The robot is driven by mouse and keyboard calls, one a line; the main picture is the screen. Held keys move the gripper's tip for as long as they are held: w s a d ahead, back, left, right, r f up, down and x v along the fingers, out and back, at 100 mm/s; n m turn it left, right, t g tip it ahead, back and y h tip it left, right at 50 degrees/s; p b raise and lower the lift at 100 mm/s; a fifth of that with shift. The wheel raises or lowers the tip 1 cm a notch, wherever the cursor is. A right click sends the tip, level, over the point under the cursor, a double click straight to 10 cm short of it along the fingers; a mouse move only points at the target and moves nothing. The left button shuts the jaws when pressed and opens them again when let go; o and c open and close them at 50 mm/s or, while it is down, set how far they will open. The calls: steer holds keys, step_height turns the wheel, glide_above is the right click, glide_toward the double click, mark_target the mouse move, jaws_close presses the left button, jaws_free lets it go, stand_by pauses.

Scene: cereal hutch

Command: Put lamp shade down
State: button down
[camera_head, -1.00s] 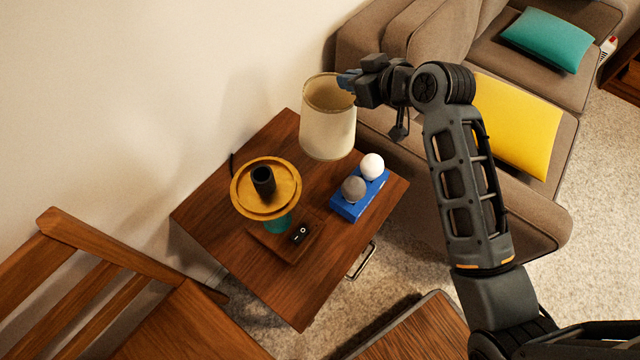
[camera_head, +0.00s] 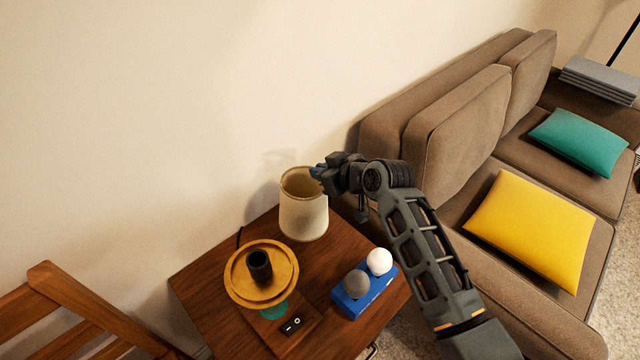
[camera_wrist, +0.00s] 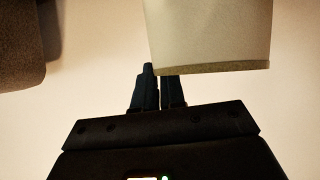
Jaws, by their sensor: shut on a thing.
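The cream lamp shade (camera_head: 304,212) is upright, with its open rim up, at the back of the wooden side table (camera_head: 205,290). My gripper (camera_head: 318,174) is shut on the right side of its upper rim. I cannot tell whether the shade's lower edge touches the table. In the wrist view the shade (camera_wrist: 208,35) fills the upper middle, and the gripper fingers (camera_wrist: 159,82) meet its edge; the exact contact is dark. The lamp base (camera_head: 262,277), with a yellow disc, black socket and teal stem, stands in front of the shade.
A blue holder (camera_head: 365,292) with a grey bulb (camera_head: 357,283) and a white bulb (camera_head: 379,261) sits at the table's right. A brown sofa (camera_head: 440,140) stands close on the right. A wooden chair (camera_head: 60,310) is at left. The wall is close behind.

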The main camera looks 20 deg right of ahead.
steer(key=shift+w+a+f, duration=0.1)
steer(key=shift+f, duration=0.95)
steer(key=shift+w+a+f, duration=0.1)
steer(key=shift+f, duration=1.1)
steer(key=c, duration=1.2)
jaws_free()
steer(key=v, duration=1.2)
